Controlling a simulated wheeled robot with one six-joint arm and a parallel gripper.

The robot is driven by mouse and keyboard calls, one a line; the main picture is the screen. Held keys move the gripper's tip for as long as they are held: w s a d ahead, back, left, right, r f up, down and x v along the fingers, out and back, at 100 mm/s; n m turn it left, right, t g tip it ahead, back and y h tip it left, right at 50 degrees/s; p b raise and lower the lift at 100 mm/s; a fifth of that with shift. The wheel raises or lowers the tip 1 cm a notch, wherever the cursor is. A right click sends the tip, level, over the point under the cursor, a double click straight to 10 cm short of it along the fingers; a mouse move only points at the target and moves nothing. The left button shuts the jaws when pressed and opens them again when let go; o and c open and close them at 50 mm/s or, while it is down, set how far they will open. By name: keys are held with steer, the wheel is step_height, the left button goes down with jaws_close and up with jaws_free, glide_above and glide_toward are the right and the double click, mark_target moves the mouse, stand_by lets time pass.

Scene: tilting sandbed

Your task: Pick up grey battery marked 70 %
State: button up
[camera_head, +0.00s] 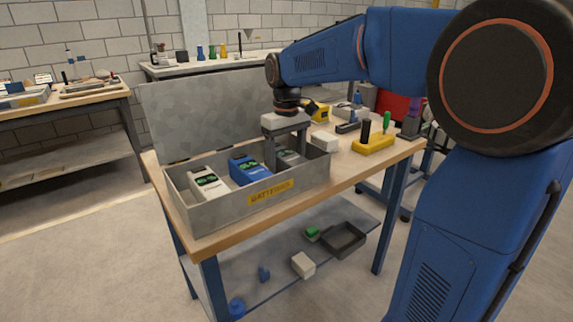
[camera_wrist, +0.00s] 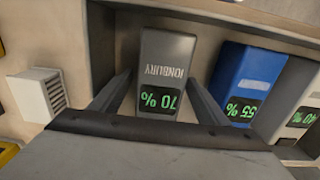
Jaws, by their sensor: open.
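The grey battery marked 70 % (camera_wrist: 166,68) stands in the right part of the battery box, its green display readable in the wrist view. In the head view the grey battery (camera_head: 289,157) is partly hidden by my gripper. My gripper (camera_wrist: 160,85) is open, with one finger on each side of the battery; I cannot tell whether they touch it. In the head view my gripper (camera_head: 287,150) points down into the box. A blue battery marked 55 % (camera_wrist: 245,85) and a pale battery marked 40 % (camera_wrist: 302,118) are in the same box.
The grey metal box (camera_head: 215,214) has raised walls and an open lid (camera_head: 205,105) behind it. A white block (camera_head: 324,142) and a yellow tool holder (camera_head: 373,145) stand right of it on the wooden bench. The lower shelf holds a dark tray (camera_head: 342,239).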

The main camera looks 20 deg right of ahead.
steer(key=shift+c, duration=0.4)
jaws_close()
